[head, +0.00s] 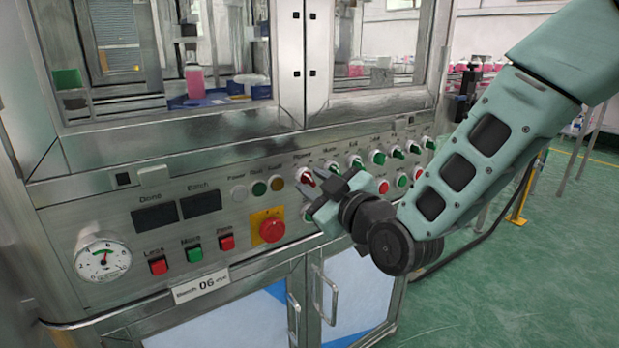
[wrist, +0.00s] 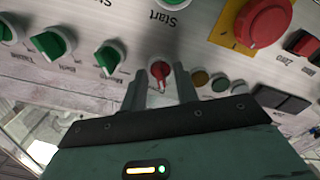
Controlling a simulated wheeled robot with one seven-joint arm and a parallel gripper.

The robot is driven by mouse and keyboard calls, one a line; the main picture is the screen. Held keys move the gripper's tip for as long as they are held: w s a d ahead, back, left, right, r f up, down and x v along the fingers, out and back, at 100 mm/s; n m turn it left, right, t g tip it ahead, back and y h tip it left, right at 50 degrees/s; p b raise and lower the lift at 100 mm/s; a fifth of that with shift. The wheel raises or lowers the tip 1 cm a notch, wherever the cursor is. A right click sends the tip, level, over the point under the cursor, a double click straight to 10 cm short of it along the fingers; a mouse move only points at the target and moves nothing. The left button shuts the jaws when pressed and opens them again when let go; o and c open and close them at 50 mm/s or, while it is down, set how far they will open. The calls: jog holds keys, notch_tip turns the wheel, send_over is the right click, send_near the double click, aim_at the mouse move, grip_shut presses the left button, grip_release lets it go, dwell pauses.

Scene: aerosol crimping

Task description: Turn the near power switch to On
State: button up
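The red power switch (head: 306,177) is a small round knob on the sloped metal control panel, at the left end of a row of knobs. My gripper (head: 314,196) is at the panel right beside it. In the wrist view, which looks upside down, the red switch (wrist: 160,70) shows between the two fingertips of my gripper (wrist: 160,80). The fingers are apart, with a gap on each side of the knob. I cannot tell whether the fingertips reach around it or stop just short. Its exact turn position is too small to read.
Several green knobs (head: 378,157) run along the panel to the right. A red emergency button (head: 271,229) on a yellow plate sits lower left of my gripper. Indicator lamps (head: 259,188) are left of the switch. A glazed cabinet stands above the panel.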

grip_shut()
jog(key=shift+m, duration=0.4)
jog(key=m+b, duration=0.2)
jog(key=m, duration=0.2)
jog(key=shift+f+m, duration=0.1)
jog(key=shift+m, duration=0.2)
jog(key=m, duration=0.6)
jog(key=shift+b, duration=0.35)
jog(key=shift+m, duration=0.4)
grip_release()
